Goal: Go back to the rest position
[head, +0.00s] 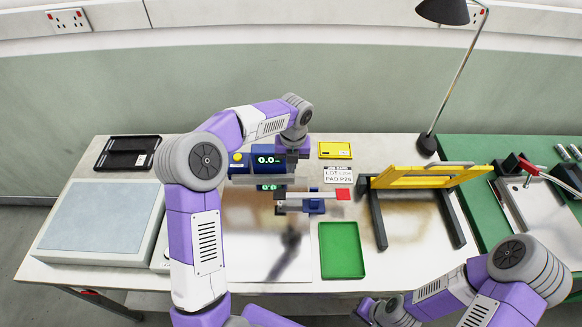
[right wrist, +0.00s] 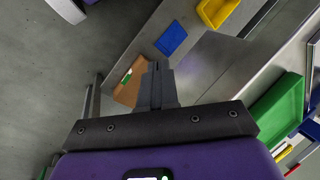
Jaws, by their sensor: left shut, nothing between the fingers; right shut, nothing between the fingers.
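My left arm reaches up from the lower left and bends over the table. My left gripper (head: 291,168) hangs down, shut and empty, beside the blue unit with the lit 0.0 display (head: 268,160). Its fingertips are hard to separate from the fixture behind, so I cannot tell whether they touch anything. My right arm is folded low at the lower right, in front of the table. In the right wrist view my right gripper (right wrist: 157,70) is shut with nothing between its fingers, away from any object I can make out.
On the table (head: 395,275) are a grey-topped platform (head: 97,218), black tray (head: 128,153), green tray (head: 341,250), yellow hinged frame (head: 425,177) and metal bar with a red end (head: 343,194). A lamp (head: 455,85) stands behind. A green mat (head: 480,148) lies right.

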